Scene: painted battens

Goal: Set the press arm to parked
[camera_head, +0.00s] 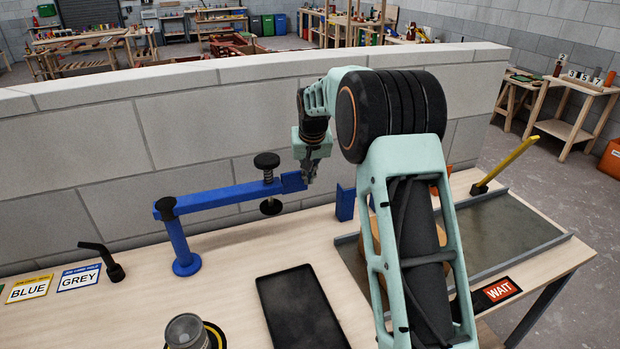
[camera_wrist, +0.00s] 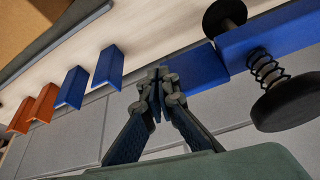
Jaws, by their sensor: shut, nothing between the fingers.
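The press arm (camera_head: 230,195) is a blue bar, level above the bench, running right from a blue post (camera_head: 180,248). A black screw knob and spring foot stand near its free end; the arm also shows in the wrist view (camera_wrist: 270,42). My gripper (camera_head: 309,178) is shut and empty at the free end of the arm. In the wrist view its fingertips (camera_wrist: 160,75) are beside the blue end piece; whether they touch it I cannot tell. Blue brackets (camera_wrist: 107,65) and orange brackets (camera_wrist: 43,103) stand apart beyond the gripper. One blue bracket (camera_head: 345,202) shows in the head view.
A low block wall (camera_head: 120,145) runs behind the bench. A black tray (camera_head: 300,308), a round metal cup (camera_head: 187,331), BLUE and GREY cards (camera_head: 78,278) and a black lever (camera_head: 105,260) are on the bench. A yellow handle (camera_head: 510,163) rises at the right, near a WAIT sign (camera_head: 498,291).

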